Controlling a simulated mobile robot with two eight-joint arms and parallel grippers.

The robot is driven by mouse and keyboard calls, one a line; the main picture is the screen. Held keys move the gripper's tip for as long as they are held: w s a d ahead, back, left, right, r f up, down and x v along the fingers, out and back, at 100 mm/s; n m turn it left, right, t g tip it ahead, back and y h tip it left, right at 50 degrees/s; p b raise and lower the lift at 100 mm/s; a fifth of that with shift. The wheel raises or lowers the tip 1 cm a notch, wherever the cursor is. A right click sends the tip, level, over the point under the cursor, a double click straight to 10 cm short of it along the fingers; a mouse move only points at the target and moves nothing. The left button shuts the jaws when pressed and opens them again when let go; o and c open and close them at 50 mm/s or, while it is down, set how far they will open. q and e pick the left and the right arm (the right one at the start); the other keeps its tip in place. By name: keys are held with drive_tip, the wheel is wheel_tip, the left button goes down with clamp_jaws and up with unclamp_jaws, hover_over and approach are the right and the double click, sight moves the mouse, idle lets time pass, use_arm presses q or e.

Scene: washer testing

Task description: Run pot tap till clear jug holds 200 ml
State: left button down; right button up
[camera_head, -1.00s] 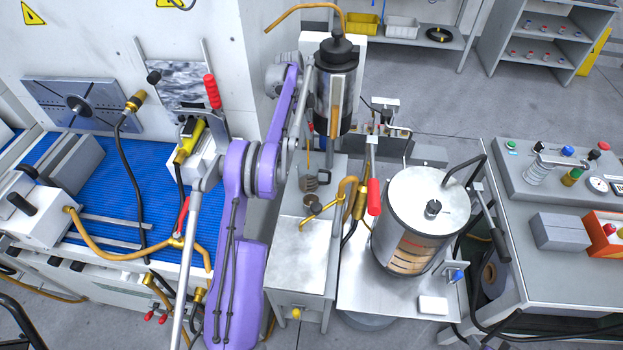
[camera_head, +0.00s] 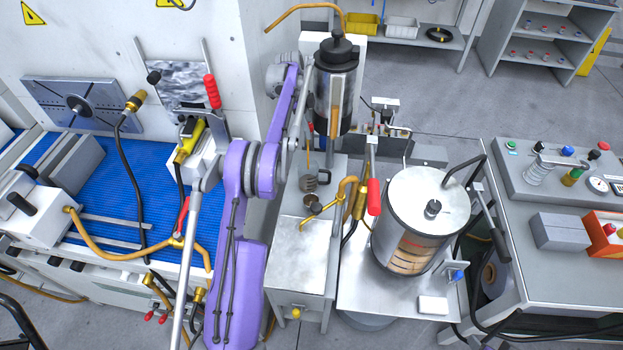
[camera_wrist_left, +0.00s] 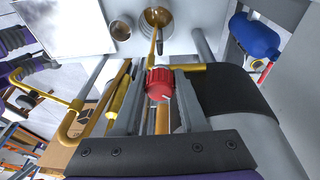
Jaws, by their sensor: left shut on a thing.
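The steel pot with a black lid (camera_head: 336,85) stands upright at the upper middle of the head view. My left gripper (camera_wrist_left: 160,88) is shut on the red tap knob (camera_wrist_left: 159,82), which sits between its fingers in the wrist view. A thin amber stream (camera_head: 308,158) runs down from the tap. It ends in the small jug (camera_head: 309,184), whose round mouth (camera_wrist_left: 158,16) shows amber inside in the wrist view. The jug's marks and exact level are too small to read. My purple left arm partly hides the gripper in the head view. My right gripper is not in view.
A small brown round cup (camera_head: 311,202) stands next to the jug on the steel stand (camera_head: 300,262). Brass pipework (camera_head: 347,190) and a large steel drum (camera_head: 420,220) are to the right. A blue-belted machine bed (camera_head: 110,190) lies to the left.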

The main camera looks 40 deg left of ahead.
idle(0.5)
use_arm(q)
drive_tip(key=shift+f+n, duration=0.15)
drive_tip(key=shift+n, duration=0.75)
drive_tip(key=shift+d+n+t, duration=0.1)
drive_tip(key=shift+n+t, duration=0.2)
drive_tip(key=shift+n, duration=0.1)
drive_tip(key=shift+r, duration=0.2)
idle(6.0)
